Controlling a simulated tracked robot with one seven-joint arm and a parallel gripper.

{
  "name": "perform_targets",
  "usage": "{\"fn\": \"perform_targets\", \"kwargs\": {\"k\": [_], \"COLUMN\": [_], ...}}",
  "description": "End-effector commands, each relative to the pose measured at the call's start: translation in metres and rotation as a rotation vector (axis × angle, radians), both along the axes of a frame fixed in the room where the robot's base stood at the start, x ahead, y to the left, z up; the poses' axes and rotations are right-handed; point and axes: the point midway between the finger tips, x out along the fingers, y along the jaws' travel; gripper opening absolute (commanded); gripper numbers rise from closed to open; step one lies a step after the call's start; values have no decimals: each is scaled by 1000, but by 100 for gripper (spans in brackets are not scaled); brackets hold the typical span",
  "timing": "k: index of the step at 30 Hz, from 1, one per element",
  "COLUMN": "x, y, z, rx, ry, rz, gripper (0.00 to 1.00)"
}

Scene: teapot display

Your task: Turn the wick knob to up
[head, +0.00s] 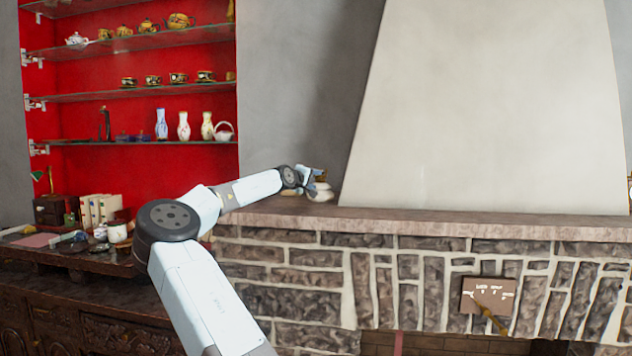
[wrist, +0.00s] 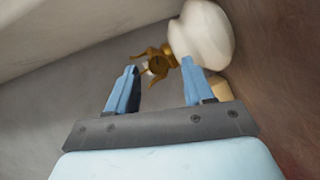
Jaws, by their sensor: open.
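In the wrist view, a brass fitting (wrist: 157,62) with thin prongs and a round centre shows between and just beyond my fingertips. It looks like the lamp's burner part; I cannot tell which piece is the wick knob or how it is set. A rounded white body (wrist: 203,34) lies beside it, close to the right finger. My gripper (wrist: 159,67) is open, with nothing visible held between its blue fingers. I cannot tell whether a finger touches the brass. In the head view, my gripper (head: 313,178) is at the mantel's left part, partly hiding the white object (head: 320,195).
The stone mantel shelf (head: 450,220) runs right below the pale chimney hood (head: 490,110), mostly clear. Red-backed glass shelves (head: 140,92) with teapots and vases stand left. A cluttered dark cabinet (head: 60,295) is below them. A small plaque (head: 488,296) hangs on the stone front.

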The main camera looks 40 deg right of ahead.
Motion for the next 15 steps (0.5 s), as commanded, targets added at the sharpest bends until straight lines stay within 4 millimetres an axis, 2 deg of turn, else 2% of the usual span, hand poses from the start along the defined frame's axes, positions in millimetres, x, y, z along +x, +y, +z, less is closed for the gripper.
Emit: {"fn": "perform_targets", "kwargs": {"k": [6,15], "x": [6,8], "y": [-18,-23], "z": [-3,-3], "rx": [1,1], "ry": [-1,0], "rz": [-1,0], "gripper": [52,52]}}
